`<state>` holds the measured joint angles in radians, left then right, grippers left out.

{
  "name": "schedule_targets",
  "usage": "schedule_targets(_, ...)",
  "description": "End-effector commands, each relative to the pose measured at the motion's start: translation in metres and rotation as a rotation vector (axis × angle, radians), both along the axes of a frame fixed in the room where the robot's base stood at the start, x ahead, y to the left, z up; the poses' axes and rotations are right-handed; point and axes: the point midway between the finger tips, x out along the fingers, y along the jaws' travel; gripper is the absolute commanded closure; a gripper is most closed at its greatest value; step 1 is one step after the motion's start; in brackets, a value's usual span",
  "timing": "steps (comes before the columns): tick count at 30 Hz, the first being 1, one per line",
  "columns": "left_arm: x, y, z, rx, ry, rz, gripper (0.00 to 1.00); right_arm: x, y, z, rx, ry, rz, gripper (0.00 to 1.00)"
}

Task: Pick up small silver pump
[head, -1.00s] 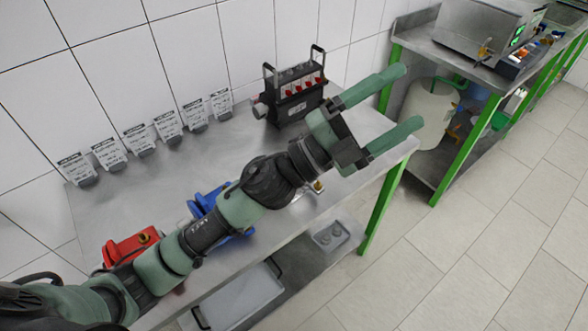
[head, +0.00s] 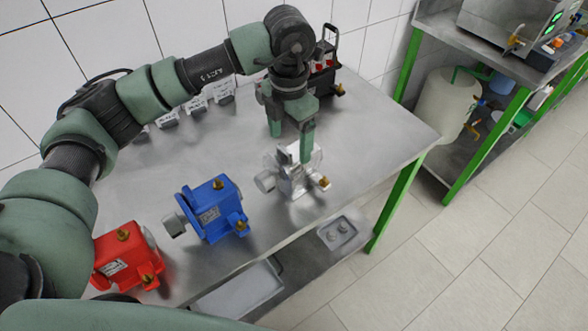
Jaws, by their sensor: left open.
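The small silver pump (head: 290,180) stands on the metal table, right of the blue pump, with a brass fitting at its lower right. My left gripper (head: 291,143) points down just above and behind the silver pump. Its two green fingers are apart, one to the left of the pump and one overlapping its top in the picture. I cannot tell whether a finger touches it. My right gripper is not in view.
A blue pump (head: 211,211) and a red pump (head: 122,260) stand to the left on the table (head: 180,165). A black device (head: 324,70) is at the back, partly behind my arm. Trays (head: 343,232) lie on the lower shelf. The table's right end is clear.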

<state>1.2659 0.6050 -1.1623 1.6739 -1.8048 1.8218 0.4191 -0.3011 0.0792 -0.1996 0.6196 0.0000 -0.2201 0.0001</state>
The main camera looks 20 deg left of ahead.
Motion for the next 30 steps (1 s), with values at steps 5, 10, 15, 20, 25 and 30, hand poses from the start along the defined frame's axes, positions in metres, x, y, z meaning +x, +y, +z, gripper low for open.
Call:
schedule_targets(5, -0.002, -0.002, -0.018, 0.0, 0.004, -0.002, 0.2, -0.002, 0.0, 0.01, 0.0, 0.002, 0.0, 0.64)
schedule_targets(10, -0.005, -0.008, -0.041, -0.001, 0.006, -0.003, 0.2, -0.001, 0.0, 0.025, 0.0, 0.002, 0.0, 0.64)
schedule_targets(15, -0.004, -0.008, -0.063, -0.003, 0.003, -0.002, 0.2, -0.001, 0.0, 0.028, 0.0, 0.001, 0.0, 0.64)
schedule_targets(20, -0.004, -0.008, -0.067, -0.002, 0.0, -0.003, 0.2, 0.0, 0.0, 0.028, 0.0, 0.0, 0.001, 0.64)
schedule_targets(25, -0.004, -0.008, -0.067, -0.002, 0.0, -0.003, 0.37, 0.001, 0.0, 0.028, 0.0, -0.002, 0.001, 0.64)
schedule_targets(30, -0.004, -0.008, -0.066, -0.003, 0.001, -0.003, 0.84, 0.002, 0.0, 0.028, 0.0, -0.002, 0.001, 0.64)
